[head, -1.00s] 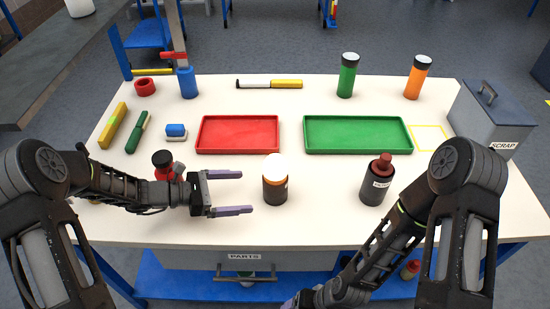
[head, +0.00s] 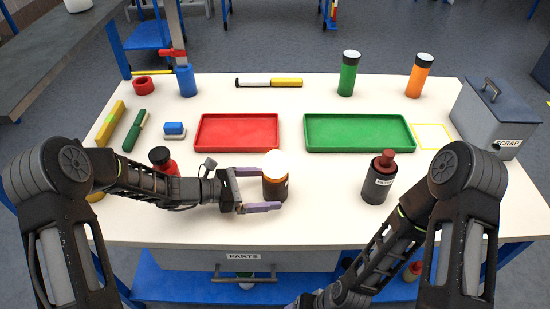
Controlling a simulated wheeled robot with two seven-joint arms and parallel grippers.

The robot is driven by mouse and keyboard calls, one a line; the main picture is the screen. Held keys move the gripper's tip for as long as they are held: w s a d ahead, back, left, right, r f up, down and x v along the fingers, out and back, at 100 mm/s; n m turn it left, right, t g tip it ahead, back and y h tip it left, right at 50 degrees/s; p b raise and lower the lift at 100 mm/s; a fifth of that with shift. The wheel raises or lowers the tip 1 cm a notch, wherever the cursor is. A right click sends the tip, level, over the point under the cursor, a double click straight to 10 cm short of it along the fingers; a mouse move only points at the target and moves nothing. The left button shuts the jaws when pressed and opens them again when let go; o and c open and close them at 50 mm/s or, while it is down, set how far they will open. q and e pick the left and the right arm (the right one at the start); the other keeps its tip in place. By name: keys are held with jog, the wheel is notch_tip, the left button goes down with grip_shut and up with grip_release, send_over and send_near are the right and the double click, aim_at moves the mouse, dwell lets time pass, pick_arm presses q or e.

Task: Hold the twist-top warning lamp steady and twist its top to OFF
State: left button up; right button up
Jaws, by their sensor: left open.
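The warning lamp (head: 275,188) stands upright on the table, with a glowing white top, an amber band and a dark brown body. My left gripper (head: 272,190) is open around it from the left. One finger reaches along its far side, partly hidden by the lamp, and the other passes along its near side. I cannot tell whether either finger touches it. My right gripper (head: 303,301) is low at the bottom edge, in front of the table, and its fingers are mostly cut off.
A dark bottle with a red top (head: 378,180) stands right of the lamp. A red tray (head: 237,148) and a green tray (head: 358,148) lie behind. A red bottle (head: 163,162) is beside my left forearm. A grey scrap bin (head: 492,120) stands at right. The table between lamp and dark bottle is clear.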

pick_arm(q)
jog(key=shift+b+x, duration=0.35)
jog(key=shift+x, duration=0.65)
jog(key=shift+w, duration=0.1)
jog(key=shift+c, duration=0.3)
jog(key=c, duration=1.4)
